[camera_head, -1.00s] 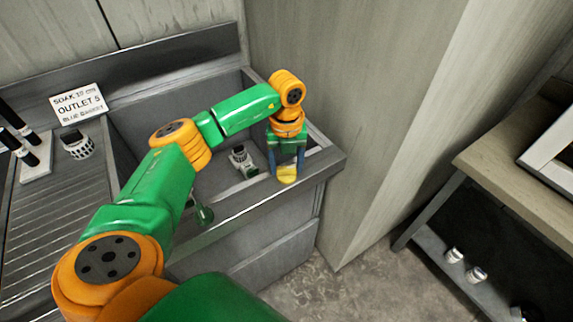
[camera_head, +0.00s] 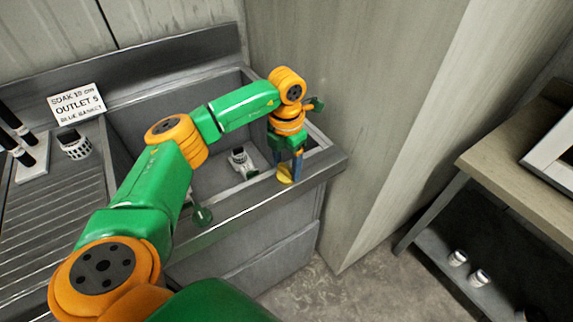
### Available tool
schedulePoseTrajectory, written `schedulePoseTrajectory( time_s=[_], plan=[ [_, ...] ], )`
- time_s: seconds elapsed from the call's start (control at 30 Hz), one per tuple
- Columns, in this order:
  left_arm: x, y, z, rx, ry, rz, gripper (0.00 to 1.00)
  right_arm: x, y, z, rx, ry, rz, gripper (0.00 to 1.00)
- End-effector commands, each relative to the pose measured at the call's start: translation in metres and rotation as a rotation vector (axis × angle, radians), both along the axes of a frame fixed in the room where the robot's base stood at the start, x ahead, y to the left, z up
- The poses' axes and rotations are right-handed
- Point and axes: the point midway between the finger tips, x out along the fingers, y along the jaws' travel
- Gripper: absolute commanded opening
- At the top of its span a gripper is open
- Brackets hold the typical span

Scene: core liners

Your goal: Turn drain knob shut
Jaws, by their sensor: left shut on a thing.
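The drain knob (camera_head: 285,174) is yellow and sits at the right end of the sink's front edge. My left gripper (camera_head: 290,166) points down at it from above and is shut on it, with blue-grey fingers around its top. The knob appears turned, with a narrow side towards me. The sink (camera_head: 215,178) is a grey metal basin, partly hidden by my left arm. My right gripper does not show.
A small white-and-dark fitting (camera_head: 241,161) lies in the sink. A wooden shelf (camera_head: 515,165) is at the right. A wall stands close beside the sink.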

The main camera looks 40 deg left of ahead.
Motion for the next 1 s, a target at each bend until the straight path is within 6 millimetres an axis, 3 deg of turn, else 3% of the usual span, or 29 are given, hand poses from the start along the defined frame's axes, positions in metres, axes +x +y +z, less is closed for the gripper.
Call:
schedulePoseTrajectory(
  time_s=[0.4, 0.97, 1.0],
  plan=[
    [0.0009, -0.0003, 0.0007, -0.001, -0.004, -0.18, 0.09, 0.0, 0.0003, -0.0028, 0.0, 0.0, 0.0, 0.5],
    [0.0009, -0.0002, 0.0009, -0.001, -0.004, -0.209, 0.09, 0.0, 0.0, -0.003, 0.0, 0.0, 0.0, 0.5],
    [0.0009, -0.0002, 0.0009, -0.001, -0.004, -0.209, 0.68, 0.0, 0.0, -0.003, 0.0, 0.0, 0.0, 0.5]
  ],
)
